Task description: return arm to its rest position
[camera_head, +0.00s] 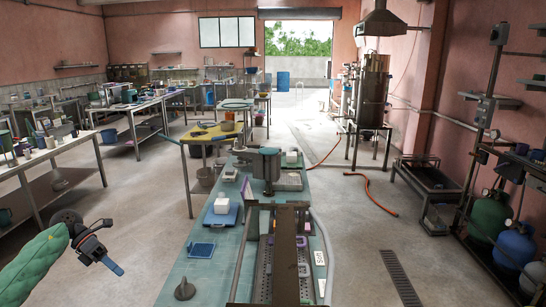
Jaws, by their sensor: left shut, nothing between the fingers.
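My left arm (35,267) comes in from the lower left in a green sleeve. My left gripper (108,262) is shut and empty. It hangs over the open floor, to the left of the teal workbench (177,265) and apart from it. My right gripper is not in view.
The workbench holds a metal rack (280,259), a blue scale (221,213) with a white block (222,203) on it, and a dark knob-like thing (184,289). A steel table (62,153) stands at left. Floor between them is clear. Gas cylinders (488,219) stand at right.

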